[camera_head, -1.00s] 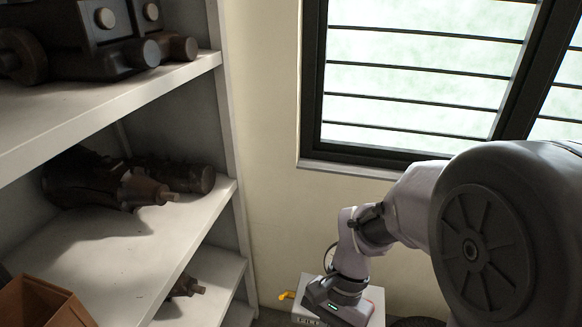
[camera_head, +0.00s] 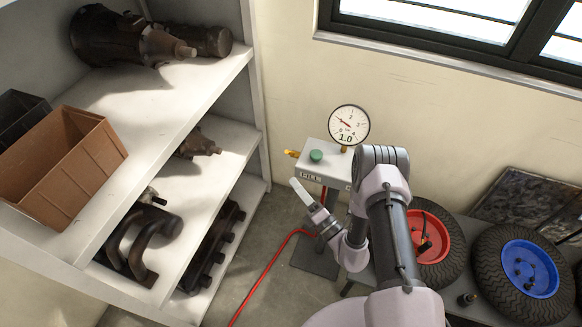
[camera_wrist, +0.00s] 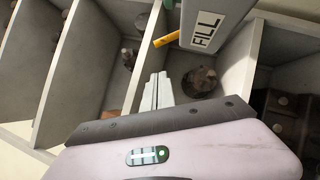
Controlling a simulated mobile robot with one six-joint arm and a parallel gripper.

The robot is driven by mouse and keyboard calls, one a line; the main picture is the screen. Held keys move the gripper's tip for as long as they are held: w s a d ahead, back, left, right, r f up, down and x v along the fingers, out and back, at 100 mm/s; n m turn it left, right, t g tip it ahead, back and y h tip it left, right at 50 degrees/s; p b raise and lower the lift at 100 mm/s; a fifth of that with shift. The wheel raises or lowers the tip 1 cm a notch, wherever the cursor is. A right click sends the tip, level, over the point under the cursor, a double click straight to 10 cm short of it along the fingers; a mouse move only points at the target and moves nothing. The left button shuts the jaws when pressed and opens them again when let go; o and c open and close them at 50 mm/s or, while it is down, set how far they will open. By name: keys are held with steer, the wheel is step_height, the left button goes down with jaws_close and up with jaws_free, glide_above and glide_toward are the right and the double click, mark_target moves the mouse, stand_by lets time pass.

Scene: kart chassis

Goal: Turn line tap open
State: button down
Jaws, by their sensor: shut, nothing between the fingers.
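A small yellow tap lever (camera_head: 291,153) sticks out from the left side of the grey box labelled FILL (camera_head: 326,165). The lever also shows in the wrist view (camera_wrist: 166,39), beside the FILL label and beyond my fingertips. My gripper (camera_head: 297,186) is in front of the box, lower than the lever and apart from it. Its pale fingers are shut and empty in the wrist view (camera_wrist: 158,82). A green button (camera_head: 316,156) sits on the box top. A round gauge (camera_head: 349,125) behind it reads 1.0. My arm hides part of the stand.
A grey shelf unit (camera_head: 257,105) with dark metal parts and a brown bin (camera_head: 62,155) stands left. A red hose (camera_head: 262,268) runs across the floor. Tyres with a red rim (camera_head: 422,236) and a blue rim (camera_head: 530,270) lie right. Floor between shelf and stand is mostly clear.

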mark_target(293, 154)
steer(key=w+a+r+b, duration=0.1)
steer(key=w+r, duration=0.1)
steer(key=w, duration=0.4)
steer(key=shift+w+a+r+b, duration=0.15)
steer(key=shift+a+r+b, duration=0.2)
steer(key=shift+a, duration=0.05)
steer(key=w+r+m+p, duration=0.1)
steer(key=w+d+r+h+p, duration=0.1)
steer(key=p, duration=0.1)
steer(key=w+r+m+p, duration=0.1)
steer(key=p, duration=0.1)
steer(key=shift+w+d+r+m+g, duration=0.2)
steer(key=shift+w+m+g, duration=0.1)
steer(key=shift+g, duration=0.1)
